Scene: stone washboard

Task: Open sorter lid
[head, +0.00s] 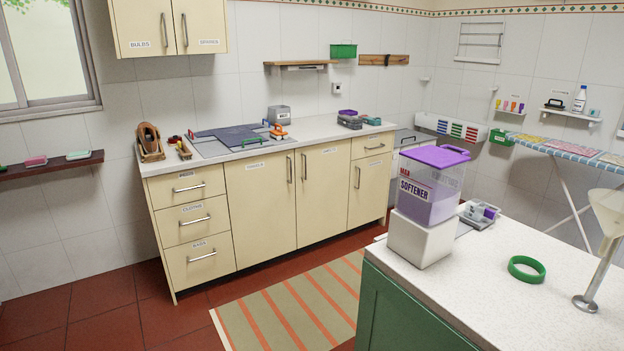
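Neither of my grippers is in view. Nothing in the head view carries a readable "sorter" label, so I cannot tell for sure which thing is the sorter. A grey-white box-like unit (406,138) stands at the far end of the cream cabinets, with a dark handle-like bar near its top; it is mostly hidden behind the softener container. A clear container (428,198) labelled "SOFTENER", with purple contents and a purple lid (435,156) on top, stands on a white block on the near right counter.
The near counter (505,285) on a green cabinet bears a green ring (526,269) and a funnel on a stand (604,235). Cream cabinets (260,205) line the back wall. An ironing board (570,150) stands at right. A striped rug (300,308) lies on open red floor.

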